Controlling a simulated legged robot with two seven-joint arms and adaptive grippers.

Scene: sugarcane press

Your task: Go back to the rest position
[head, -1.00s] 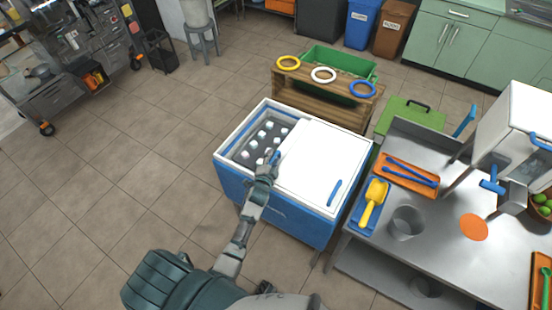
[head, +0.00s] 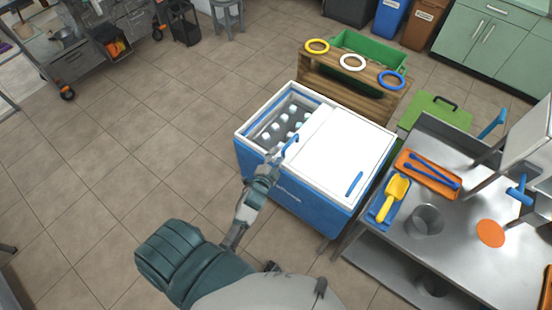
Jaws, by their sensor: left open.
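My left gripper (head: 275,158) is at the front edge of the blue and white cooler (head: 290,190), close to the blue handle (head: 289,145) on its sliding lid. Its fingers are small in the picture, and I cannot tell whether they touch the handle. It holds nothing that I can see. The white lid (head: 345,150) covers the right part of the cooler. The left part is open and shows several white-capped bottles (head: 283,119) inside. My right gripper is not in view.
A steel table (head: 400,245) stands to the right with a yellow scoop (head: 394,195), an orange tray (head: 428,176) and a metal cup (head: 425,221). A wooden stand (head: 340,84) with coloured rings is behind the cooler. The tiled floor (head: 120,150) to the left is clear.

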